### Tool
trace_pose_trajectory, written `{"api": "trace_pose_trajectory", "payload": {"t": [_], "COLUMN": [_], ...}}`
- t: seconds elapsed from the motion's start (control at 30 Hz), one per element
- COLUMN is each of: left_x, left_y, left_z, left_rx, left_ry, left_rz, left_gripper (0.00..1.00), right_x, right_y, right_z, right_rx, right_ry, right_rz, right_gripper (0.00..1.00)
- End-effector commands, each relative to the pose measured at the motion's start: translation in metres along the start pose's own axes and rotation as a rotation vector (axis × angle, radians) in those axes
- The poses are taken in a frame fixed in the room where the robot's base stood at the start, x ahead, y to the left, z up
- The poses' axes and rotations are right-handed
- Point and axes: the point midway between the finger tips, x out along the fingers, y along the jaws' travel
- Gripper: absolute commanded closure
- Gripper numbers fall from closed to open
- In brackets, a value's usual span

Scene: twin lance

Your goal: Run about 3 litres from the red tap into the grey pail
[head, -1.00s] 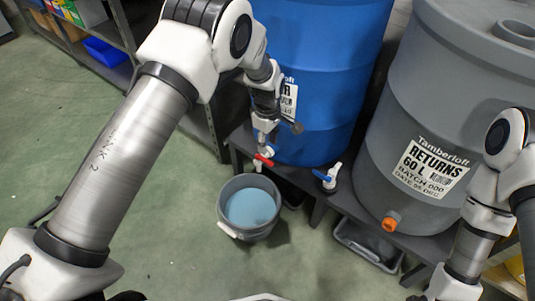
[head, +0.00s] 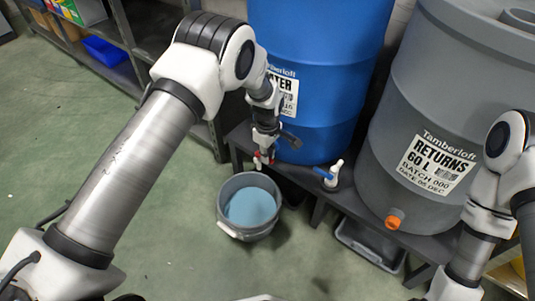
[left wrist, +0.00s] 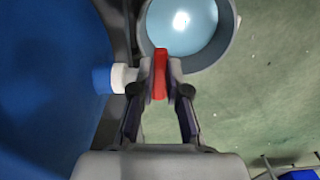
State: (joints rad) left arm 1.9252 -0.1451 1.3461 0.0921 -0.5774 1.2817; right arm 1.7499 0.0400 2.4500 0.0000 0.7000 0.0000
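The red tap (head: 258,159) is at the foot of the blue drum (head: 330,50), mostly hidden by my left gripper (head: 264,156) in the head view. In the left wrist view, the two fingers of my left gripper (left wrist: 161,77) press on both sides of the red lever (left wrist: 160,68). The tap's white body (left wrist: 123,78) runs left to the drum. The grey pail (head: 226,184) stands on the floor below the tap and holds pale blue liquid (head: 250,207). I cannot make out a stream. My right gripper is outside the picture.
A blue-handled tap (head: 329,176) is right of the red one on the dark bench (head: 290,174). A grey returns drum (head: 395,115) with an orange outlet (head: 394,219) stands right, above a grey tray (head: 370,245). Shelving (head: 140,40) is at left. The floor left is clear.

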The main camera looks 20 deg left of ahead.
Motion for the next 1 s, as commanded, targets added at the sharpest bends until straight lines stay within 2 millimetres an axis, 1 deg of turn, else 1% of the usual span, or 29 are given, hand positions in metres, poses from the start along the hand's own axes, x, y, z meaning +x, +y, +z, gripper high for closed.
{"api": "trace_pose_trajectory", "payload": {"t": [0.07,0.13,0.23,0.33,0.43,0.67,0.7,0.73,0.77,1.0], "left_x": [0.0,-0.003,-0.007,-0.004,-0.001,0.001,0.001,0.001,0.001,0.0], "left_y": [0.0,-0.002,-0.006,-0.009,-0.01,-0.01,-0.01,-0.01,-0.01,-0.01], "left_z": [0.0,0.0,0.0,-0.001,-0.001,-0.001,-0.001,-0.001,-0.001,-0.001], "left_rx": [0.003,0.03,0.129,0.232,0.279,0.281,0.281,0.281,0.281,0.28], "left_ry": [0.0,-0.001,-0.001,-0.002,-0.001,0.0,0.0,0.0,0.0,0.0], "left_rz": [0.0,-0.001,-0.002,-0.003,-0.001,0.0,0.0,0.0,0.0,0.0], "left_gripper": [1.0,1.0,1.0,1.0,1.0,1.0,0.75,0.65,0.6,0.6], "right_x": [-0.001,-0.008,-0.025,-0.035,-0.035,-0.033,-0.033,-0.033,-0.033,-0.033], "right_y": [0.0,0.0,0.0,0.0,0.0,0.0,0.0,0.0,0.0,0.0], "right_z": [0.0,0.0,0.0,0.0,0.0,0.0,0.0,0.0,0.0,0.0], "right_rx": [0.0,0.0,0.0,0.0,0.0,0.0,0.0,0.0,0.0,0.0], "right_ry": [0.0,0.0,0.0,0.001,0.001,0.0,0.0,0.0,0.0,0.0], "right_rz": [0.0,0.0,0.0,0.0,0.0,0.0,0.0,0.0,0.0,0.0], "right_gripper": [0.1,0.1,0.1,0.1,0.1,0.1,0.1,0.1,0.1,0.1]}}
